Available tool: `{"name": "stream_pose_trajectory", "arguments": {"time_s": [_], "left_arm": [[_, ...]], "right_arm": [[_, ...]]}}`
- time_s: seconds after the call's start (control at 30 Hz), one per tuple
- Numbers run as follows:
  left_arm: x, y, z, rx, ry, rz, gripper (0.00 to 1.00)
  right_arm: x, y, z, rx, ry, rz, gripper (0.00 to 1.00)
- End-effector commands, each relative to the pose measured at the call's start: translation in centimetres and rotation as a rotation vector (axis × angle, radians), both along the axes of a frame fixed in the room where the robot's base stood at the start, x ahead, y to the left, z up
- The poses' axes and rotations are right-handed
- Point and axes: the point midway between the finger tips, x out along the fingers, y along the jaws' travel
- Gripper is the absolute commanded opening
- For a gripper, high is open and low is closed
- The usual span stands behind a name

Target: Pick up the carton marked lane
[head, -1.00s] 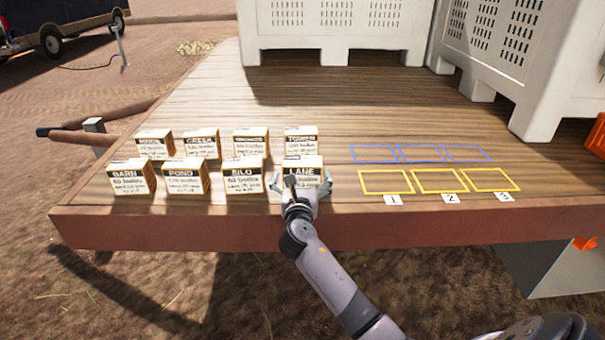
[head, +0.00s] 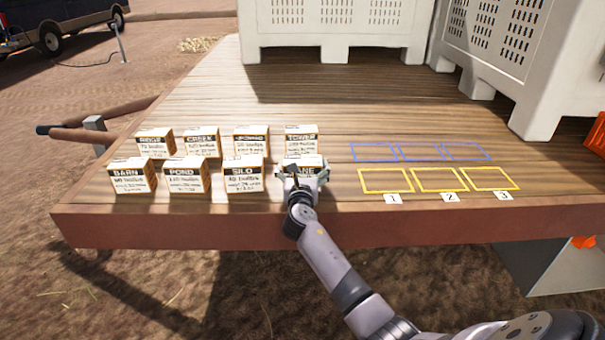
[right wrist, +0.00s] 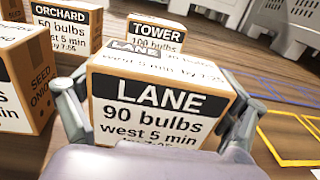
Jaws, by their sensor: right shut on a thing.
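The LANE carton (head: 303,160) stands in the front row of cartons on the wooden platform, at that row's right end. In the right wrist view the LANE carton (right wrist: 158,105) shows its label, "90 bulbs, west 5 min", and fills the space between the fingers. My right gripper (head: 302,174) is shut on it, one finger on each side; the gripper also shows in the right wrist view (right wrist: 158,115). In the head view it hides much of the carton's front. The carton seems to rest on the boards. My left gripper is not in view.
The SILO carton (head: 244,180) stands just left, with POND (head: 186,176) and BARN (head: 132,177) beyond. TOWER (head: 301,140) stands behind LANE. To the right lie yellow (head: 386,181) and blue (head: 374,152) outlined boxes, empty. White crates (head: 335,30) stand at the back.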

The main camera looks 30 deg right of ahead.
Motion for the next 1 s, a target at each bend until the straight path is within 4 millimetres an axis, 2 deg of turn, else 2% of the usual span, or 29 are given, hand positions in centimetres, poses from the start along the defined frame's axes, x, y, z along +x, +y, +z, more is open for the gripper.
{"name": "stream_pose_trajectory", "arguments": {"time_s": [0.47,0.77,0.93,1.0], "left_arm": [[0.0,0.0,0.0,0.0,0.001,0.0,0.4],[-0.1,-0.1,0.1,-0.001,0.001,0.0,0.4],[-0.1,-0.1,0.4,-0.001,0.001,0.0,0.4],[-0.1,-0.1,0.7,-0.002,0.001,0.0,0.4]], "right_arm": [[0.0,0.0,0.2,-0.002,-0.002,0.0,0.46],[0.0,0.0,0.5,-0.002,-0.003,0.0,0.46],[0.0,0.0,2.0,-0.002,-0.007,-0.001,0.46],[0.0,0.0,3.3,-0.002,-0.008,0.001,0.46]]}}
